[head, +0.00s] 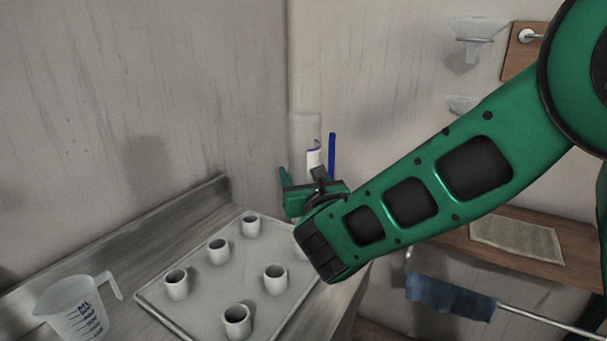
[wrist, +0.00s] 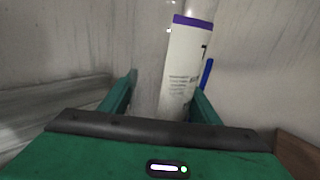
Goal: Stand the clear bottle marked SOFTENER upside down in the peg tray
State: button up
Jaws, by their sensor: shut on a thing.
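My gripper (head: 312,182) is shut on a clear bottle (head: 304,130) with a white label and a purple band. The bottle rises above my gripper, behind the tray's far right corner, close to upright. In the wrist view the label (wrist: 184,75) stands between my two fingers (wrist: 163,98); its writing is too small to read. The bottle's lower end is hidden by my gripper, and I cannot make out a cap. The peg tray (head: 205,302) lies on the counter at lower left, with several hollow round pegs, all bare where they show. My forearm covers its right edge.
A measuring jug (head: 75,310) stands left of the tray. A thin blue upright piece (head: 332,155) shows just right of the bottle. Walls close in behind the counter.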

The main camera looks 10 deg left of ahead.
jog(key=shift+f, duration=2.55)
jog(key=o, duration=1.1)
